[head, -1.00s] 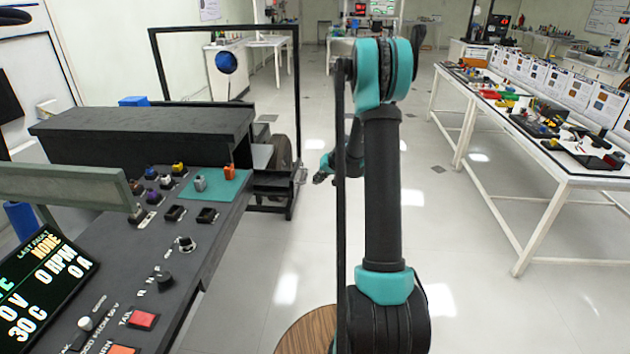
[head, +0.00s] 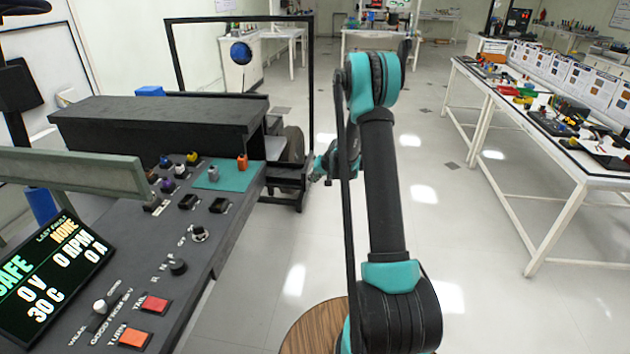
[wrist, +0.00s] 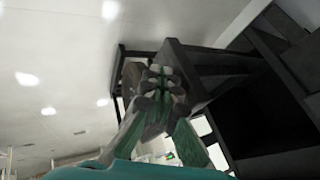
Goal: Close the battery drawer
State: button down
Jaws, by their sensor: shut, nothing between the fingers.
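The black chassis rig (head: 150,120) stands at the left. Its right side has an open, dark lower frame (head: 290,183) with a grey box-like part (head: 273,148) under the deck's end; I cannot tell for sure whether this is the battery drawer. My gripper (head: 317,176) is small beside the right edge of this frame. In the wrist view my gripper (wrist: 158,88) has its fingers together and empty. A dark grey block-like end (wrist: 178,60) of the rig lies just beyond the fingertips and is partly hidden by them. I cannot tell whether they touch.
A control console (head: 170,260) with a screen (head: 50,270), knobs and red buttons fills the near left. A tall black frame (head: 311,75) rises behind the rig. A long white table (head: 535,150) stands at the right. The floor between is clear.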

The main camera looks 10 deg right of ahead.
jog(key=shift+a, duration=0.1)
send_near(275, 181)
jog(key=x, duration=0.4)
jog(key=shift+w+f, duration=0.1)
jog(key=shift+f, duration=0.15)
